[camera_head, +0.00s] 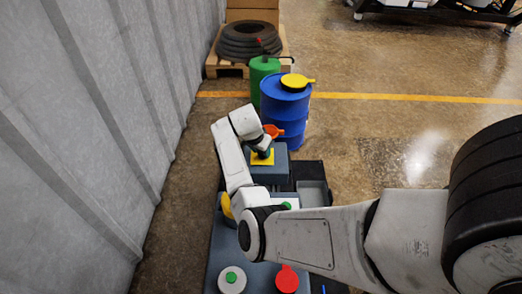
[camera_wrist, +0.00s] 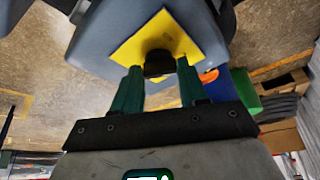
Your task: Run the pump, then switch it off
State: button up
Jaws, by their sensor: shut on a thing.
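A blue-grey box (camera_head: 280,167) stands at the far end of the dark unit in front of me. It has a yellow plate (camera_head: 266,162) with a dark knob. In the wrist view the black knob (camera_wrist: 158,63) stands out from the middle of the yellow plate (camera_wrist: 150,28). My gripper (camera_wrist: 157,68) has its green fingers on either side of the knob and is shut on it. The head view shows my gripper (camera_head: 263,153) over the plate, with the knob largely hidden. Which way the knob is turned cannot be told.
On the near panel are a white disc with a green centre (camera_head: 232,279) and a red knob (camera_head: 286,279). An orange piece (camera_head: 273,131) is behind the box. A blue drum (camera_head: 286,115) and a green cylinder (camera_head: 262,72) stand beyond. A corrugated wall (camera_head: 90,120) runs close on the left.

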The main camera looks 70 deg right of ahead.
jog(key=o, duration=1.1)
jog(key=shift+c, duration=0.2)
jog(key=p+v, duration=0.3)
jog(key=v, duration=0.7)
jog(key=shift+r+p, duration=0.35)
jog(key=shift+p, duration=0.05)
